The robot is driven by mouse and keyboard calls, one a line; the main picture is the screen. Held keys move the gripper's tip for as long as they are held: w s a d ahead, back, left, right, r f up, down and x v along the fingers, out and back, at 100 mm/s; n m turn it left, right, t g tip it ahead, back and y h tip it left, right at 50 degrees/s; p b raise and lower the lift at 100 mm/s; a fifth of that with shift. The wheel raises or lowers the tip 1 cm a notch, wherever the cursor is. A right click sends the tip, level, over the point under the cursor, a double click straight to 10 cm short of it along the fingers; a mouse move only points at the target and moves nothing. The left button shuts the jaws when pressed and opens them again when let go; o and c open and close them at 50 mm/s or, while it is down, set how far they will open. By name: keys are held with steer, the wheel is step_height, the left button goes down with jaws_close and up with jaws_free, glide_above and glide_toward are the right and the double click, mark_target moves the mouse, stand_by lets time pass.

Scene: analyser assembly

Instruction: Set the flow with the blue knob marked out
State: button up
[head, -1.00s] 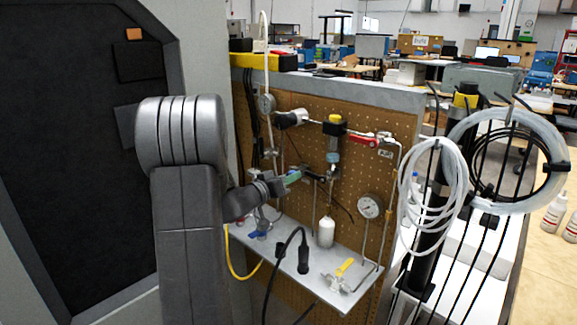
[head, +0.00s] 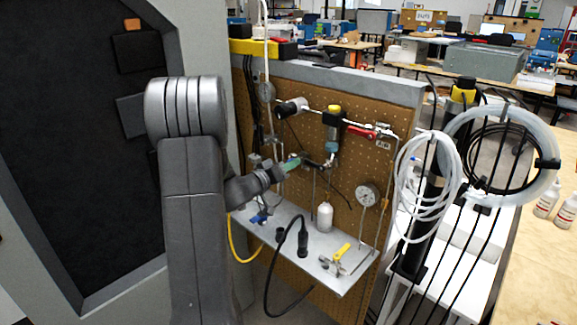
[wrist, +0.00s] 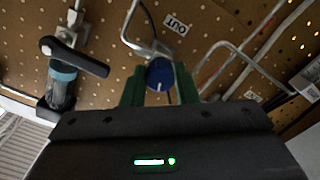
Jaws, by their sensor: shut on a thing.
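The blue knob (wrist: 160,73) sits on the brown pegboard just below a white tag reading OUT (wrist: 177,24) in the wrist view. A thin light mark shows on its face. My gripper (wrist: 160,85) has its two green fingers on either side of the knob, shut on it. In the head view my gripper (head: 297,161) reaches to the panel at mid height, and the knob is hidden there by the fingers and fittings.
A black lever (wrist: 80,57) and a clear-bodied fitting (wrist: 60,88) are left of my gripper. Bent metal tubes run close on both sides. Below, a shelf (head: 290,240) carries a white bottle (head: 325,217) and a yellow-handled valve (head: 341,252). A round gauge (head: 367,195) is at right.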

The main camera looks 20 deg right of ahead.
steer(key=o, duration=1)
steer(key=b+v, duration=0.1)
steer(key=v, duration=1.3)
steer(key=shift+d, duration=0.1)
steer(key=x, duration=1.3)
steer(key=shift+w+d+p, duration=0.2)
steer(key=shift+d+p, duration=0.15)
steer(key=shift+p, duration=0.05)
